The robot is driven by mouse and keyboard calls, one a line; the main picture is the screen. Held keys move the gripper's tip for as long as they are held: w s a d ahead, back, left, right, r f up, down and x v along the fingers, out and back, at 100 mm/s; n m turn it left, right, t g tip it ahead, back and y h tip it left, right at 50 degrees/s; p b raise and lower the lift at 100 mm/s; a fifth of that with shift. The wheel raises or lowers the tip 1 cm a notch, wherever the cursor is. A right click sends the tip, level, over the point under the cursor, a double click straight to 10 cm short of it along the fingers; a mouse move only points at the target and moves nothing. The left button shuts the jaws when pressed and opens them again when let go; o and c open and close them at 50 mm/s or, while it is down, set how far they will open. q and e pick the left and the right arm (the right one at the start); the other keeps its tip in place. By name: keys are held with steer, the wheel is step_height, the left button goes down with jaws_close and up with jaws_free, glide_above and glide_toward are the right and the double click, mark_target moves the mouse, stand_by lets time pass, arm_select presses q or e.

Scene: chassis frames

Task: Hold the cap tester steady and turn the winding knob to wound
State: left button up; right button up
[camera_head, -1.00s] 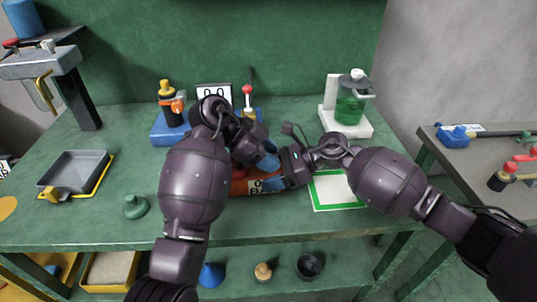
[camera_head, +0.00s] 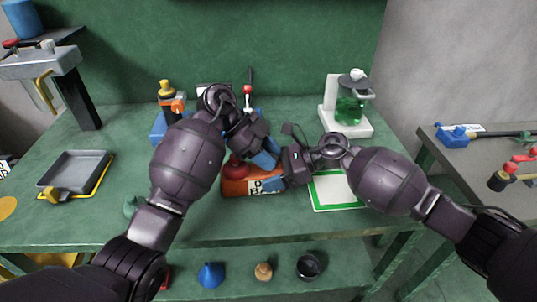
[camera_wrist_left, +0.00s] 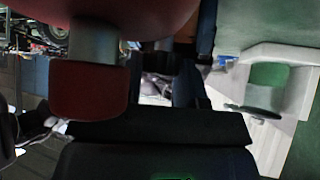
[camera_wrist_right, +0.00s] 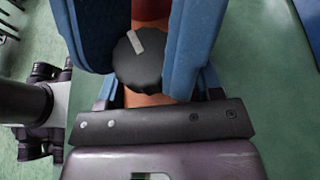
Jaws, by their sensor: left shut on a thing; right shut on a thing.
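The cap tester (camera_head: 238,186) is an orange-red box with a red dome (camera_head: 235,167) on top and a white label on its front. It sits on the green bench, partly hidden by my grippers. My left gripper (camera_head: 266,160) comes down at its rear right and is shut on the tester. The left wrist view shows the dark red dome (camera_wrist_left: 120,15) very close; the contact is hidden. My right gripper (camera_head: 272,183) is at the tester's right end. In the right wrist view its blue fingers are shut either side of the black winding knob (camera_wrist_right: 138,68), whose grey mark tilts.
A grey tray (camera_head: 75,170) is at the left. Another bench (camera_head: 470,155) stands at the right. The front of the bench is fairly clear.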

arm_select(q)
steer(key=shift+m+g+y, duration=0.3)
steer(key=shift+m+g, duration=0.4)
steer(key=shift+m, duration=0.3)
steer(key=shift+r, duration=0.1)
steer(key=o, duration=0.9)
steer(key=shift+o, duration=0.2)
